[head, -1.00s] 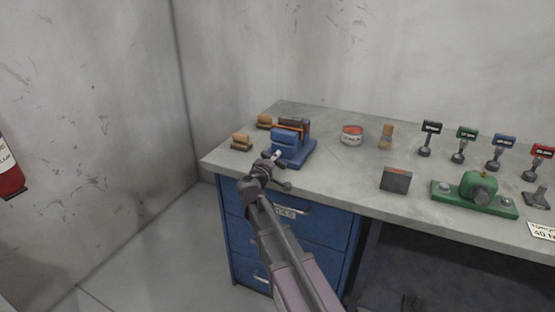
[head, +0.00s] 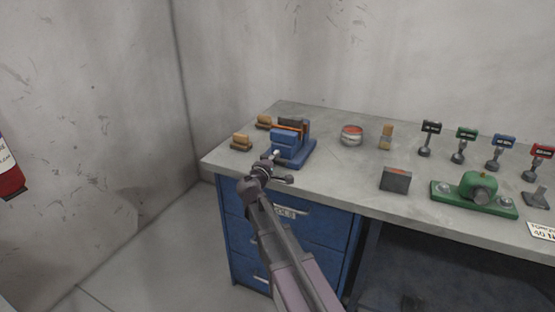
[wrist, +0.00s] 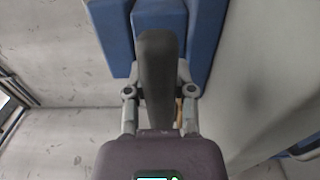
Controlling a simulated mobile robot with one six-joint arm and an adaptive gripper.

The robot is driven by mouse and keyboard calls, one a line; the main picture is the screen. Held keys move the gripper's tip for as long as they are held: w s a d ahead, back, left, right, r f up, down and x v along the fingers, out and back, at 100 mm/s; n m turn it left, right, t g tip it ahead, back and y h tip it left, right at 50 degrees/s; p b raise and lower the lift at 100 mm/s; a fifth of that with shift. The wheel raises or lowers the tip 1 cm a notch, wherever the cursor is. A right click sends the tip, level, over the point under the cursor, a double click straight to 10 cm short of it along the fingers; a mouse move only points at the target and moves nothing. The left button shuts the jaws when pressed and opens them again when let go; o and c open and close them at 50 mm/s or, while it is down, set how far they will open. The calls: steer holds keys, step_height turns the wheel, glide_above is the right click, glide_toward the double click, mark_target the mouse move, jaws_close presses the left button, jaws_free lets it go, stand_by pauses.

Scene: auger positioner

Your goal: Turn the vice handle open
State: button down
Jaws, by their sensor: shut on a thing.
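The blue vice (head: 304,152) stands on the bench near its left front corner, with an orange strip showing between its jaws. Its metal spindle points toward the front edge. My gripper (head: 265,170) is in front of the vice at that edge and is shut on the vice handle. A rounded end of the handle (head: 288,180) sticks out to the right of my gripper. In the wrist view, the dark handle bar (wrist: 158,75) runs lengthwise between my two fingers, with blue vice parts behind it. The fingertips are largely hidden behind the bar.
Two tan brush-like blocks (head: 241,142) lie left of the vice. A tin (head: 352,135), a small yellowish item (head: 386,136), a grey block (head: 396,180) and a green fixture (head: 476,192) stand to the right. Blue drawers (head: 320,235) are below the bench top (head: 340,170).

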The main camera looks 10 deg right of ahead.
steer(key=c, duration=0.6)
jaws_free()
steer(key=shift+o, duration=0.2)
steer(key=v, duration=1.2)
